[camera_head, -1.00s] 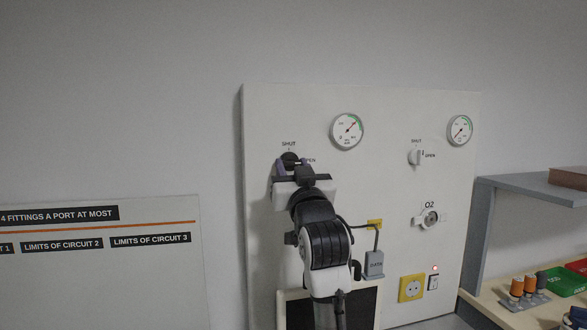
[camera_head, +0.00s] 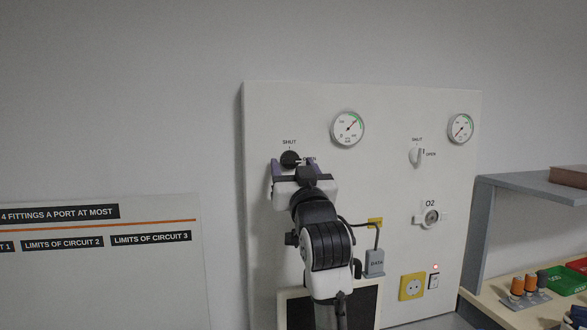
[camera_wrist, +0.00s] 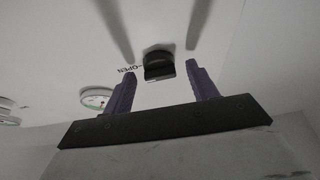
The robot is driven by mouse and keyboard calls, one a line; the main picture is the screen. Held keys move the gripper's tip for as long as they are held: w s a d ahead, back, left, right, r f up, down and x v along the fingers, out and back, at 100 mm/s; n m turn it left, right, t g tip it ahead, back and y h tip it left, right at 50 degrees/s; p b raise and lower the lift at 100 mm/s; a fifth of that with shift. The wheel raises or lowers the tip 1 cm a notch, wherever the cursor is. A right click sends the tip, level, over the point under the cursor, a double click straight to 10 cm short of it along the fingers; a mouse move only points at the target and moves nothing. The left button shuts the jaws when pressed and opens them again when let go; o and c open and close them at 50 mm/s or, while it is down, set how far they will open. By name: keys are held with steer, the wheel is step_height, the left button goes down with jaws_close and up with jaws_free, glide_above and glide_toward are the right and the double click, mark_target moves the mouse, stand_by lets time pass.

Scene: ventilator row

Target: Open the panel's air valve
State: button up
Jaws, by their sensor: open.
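The black valve knob (camera_head: 290,158) is on the left part of the white panel (camera_head: 385,200), with SHUT above it and OPEN to its right. It also shows in the wrist view (camera_wrist: 158,66), where its grip bar looks to lie sideways, in line with the OPEN mark. My gripper (camera_head: 297,166) is open at the knob. In the wrist view its two purple fingers (camera_wrist: 160,88) stand to either side of the knob, with gaps visible between them and it. A second, white knob (camera_head: 415,156) with its own SHUT and OPEN marks is on the right of the panel.
Two round gauges (camera_head: 348,128) are above the knobs. An O2 port (camera_head: 431,217), a yellow socket (camera_head: 411,287) and a grey DATA box (camera_head: 374,263) are lower on the panel. A grey shelf unit (camera_head: 477,235) stands at the right. The wall above the panel is clear.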

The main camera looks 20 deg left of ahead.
steer(key=b+v, duration=0.3)
steer(key=v, duration=0.8)
steer(key=shift+s+f, duration=0.1)
steer(key=shift+s, duration=0.05)
